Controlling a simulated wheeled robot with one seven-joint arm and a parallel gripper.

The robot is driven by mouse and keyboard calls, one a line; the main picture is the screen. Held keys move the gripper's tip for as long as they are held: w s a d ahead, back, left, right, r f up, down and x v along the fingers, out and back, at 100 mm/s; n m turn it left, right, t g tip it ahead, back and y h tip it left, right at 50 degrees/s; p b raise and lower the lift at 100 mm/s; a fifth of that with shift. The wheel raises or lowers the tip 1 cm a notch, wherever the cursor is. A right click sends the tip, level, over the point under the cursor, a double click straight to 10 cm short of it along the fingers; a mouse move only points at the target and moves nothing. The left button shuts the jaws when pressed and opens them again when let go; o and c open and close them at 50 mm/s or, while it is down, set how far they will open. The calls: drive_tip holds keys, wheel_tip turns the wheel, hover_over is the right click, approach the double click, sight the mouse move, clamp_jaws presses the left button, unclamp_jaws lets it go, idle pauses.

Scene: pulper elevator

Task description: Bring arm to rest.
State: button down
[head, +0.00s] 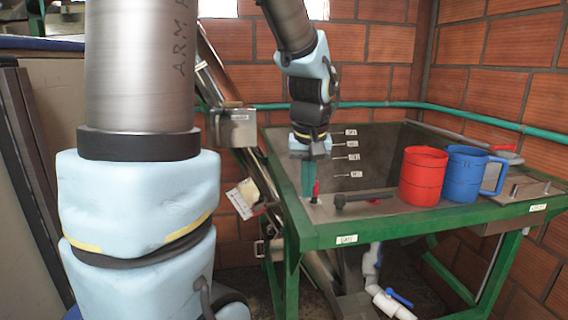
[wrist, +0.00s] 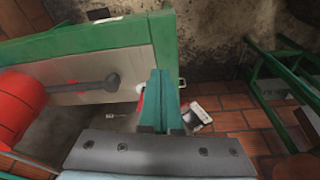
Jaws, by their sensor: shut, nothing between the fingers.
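My gripper (head: 307,186) hangs with its teal fingers pointing down at the left front corner of the green-framed table (head: 440,229). In the wrist view its fingers (wrist: 159,78) are together with nothing between them. A small red-handled part (head: 316,192) stands right beside the fingertips; in the wrist view it is mostly hidden behind the fingers, and I cannot tell whether they touch it. My arm reaches down to the gripper from the top of the head view.
A black lever (head: 365,197) lies on the table's front strip, right of my gripper. A red mug (head: 423,176) and a blue mug (head: 463,174) stand farther right. Brick walls and a green pipe (head: 380,104) are behind. White pipework (head: 385,298) is below.

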drive_tip(key=s+a+f, duration=0.2)
drive_tip(key=a+f, duration=0.1)
drive_tip(key=a, duration=0.3)
drive_tip(key=s+a+f, duration=0.3)
drive_tip(key=a+f, duration=0.1)
drive_tip(key=a, duration=0.2)
wheel_tip(320, 180, down, 11)
drive_tip(key=s+b, duration=0.1)
drive_tip(key=b, duration=0.9)
drive_tip(key=shift+s+m+g, duration=0.3)
drive_tip(key=shift+m+g, duration=0.1)
